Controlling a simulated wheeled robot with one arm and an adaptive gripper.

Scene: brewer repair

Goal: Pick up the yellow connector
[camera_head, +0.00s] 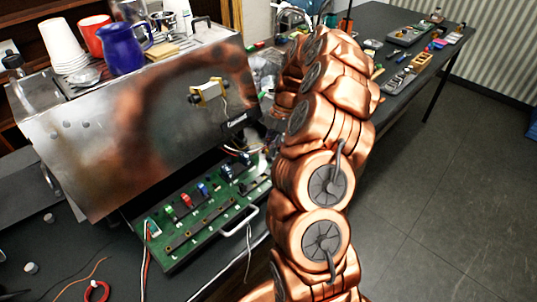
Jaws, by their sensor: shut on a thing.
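My copper-coloured arm rises through the middle of the view and hides part of the bench behind it. My gripper is not visible, so what it holds cannot be seen. No yellow connector can be made out with certainty. A green circuit board (195,236) with a metal handle sits below the brewer's front. Small red (185,200) and blue (203,189) connectors stand on it. The metal brewer (85,135) has a yellowish fitting (208,93) on its shiny front.
White cups (64,46), a red cup (95,36) and a blue pitcher (121,48) stand on the brewer. Loose wires and a red ring (97,291) lie at the front left. A dark table (388,18) at the back right holds trays and small parts. The floor at right is clear.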

